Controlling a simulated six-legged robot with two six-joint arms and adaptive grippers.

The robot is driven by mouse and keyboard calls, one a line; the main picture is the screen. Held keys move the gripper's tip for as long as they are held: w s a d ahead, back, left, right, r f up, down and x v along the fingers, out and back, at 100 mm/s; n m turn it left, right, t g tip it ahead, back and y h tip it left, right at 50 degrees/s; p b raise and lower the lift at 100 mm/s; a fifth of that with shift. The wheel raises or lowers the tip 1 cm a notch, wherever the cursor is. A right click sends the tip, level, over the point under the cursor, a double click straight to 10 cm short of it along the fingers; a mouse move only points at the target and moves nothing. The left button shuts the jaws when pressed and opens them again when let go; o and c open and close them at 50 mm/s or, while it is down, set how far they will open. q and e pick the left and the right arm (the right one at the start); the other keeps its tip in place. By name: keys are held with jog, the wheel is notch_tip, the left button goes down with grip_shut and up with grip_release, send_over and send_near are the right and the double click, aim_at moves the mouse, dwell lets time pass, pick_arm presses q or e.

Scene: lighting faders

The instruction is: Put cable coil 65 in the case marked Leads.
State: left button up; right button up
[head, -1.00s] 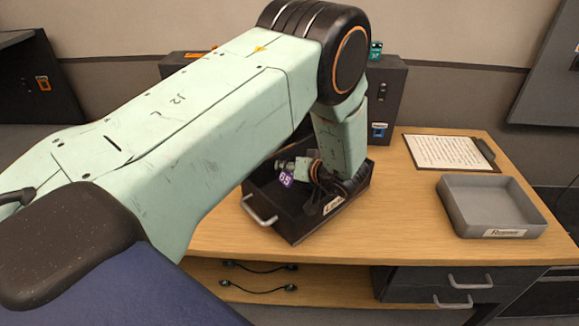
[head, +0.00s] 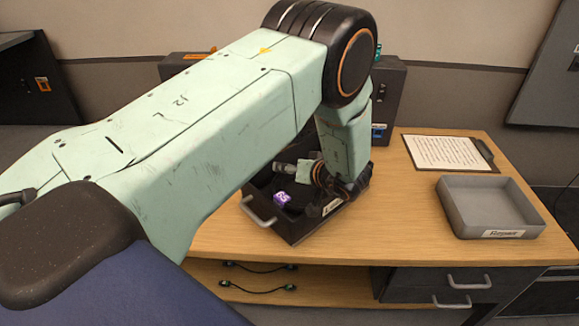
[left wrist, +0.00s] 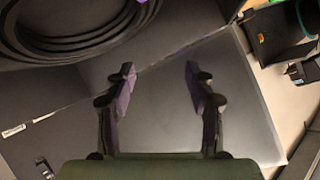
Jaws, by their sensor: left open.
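Cable coil 65 is a black coil with a purple tag (head: 283,200), low inside the dark open case (head: 292,233) on the desk. In the left wrist view the black loops of the coil (left wrist: 75,42) lie at the upper left, with a bit of purple tag at the top edge. The case's front label (head: 332,206) is partly covered and too small to read surely. My left gripper (left wrist: 158,75) is open and empty, apart from the loops. In the head view it (head: 318,208) points down at the case's right part; my arm hides the case's back.
A grey tray (head: 490,208) labelled Repair stands at the right of the desk, below a clipboard (head: 447,153). A dark box (head: 390,90) stands at the back. The desk between case and tray is clear.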

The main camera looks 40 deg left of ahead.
pick_arm(q)
jog(key=p+v, duration=0.8)
jog(key=v, duration=0.3)
jog(key=shift+r, duration=0.15)
jog(key=shift+s, duration=0.1)
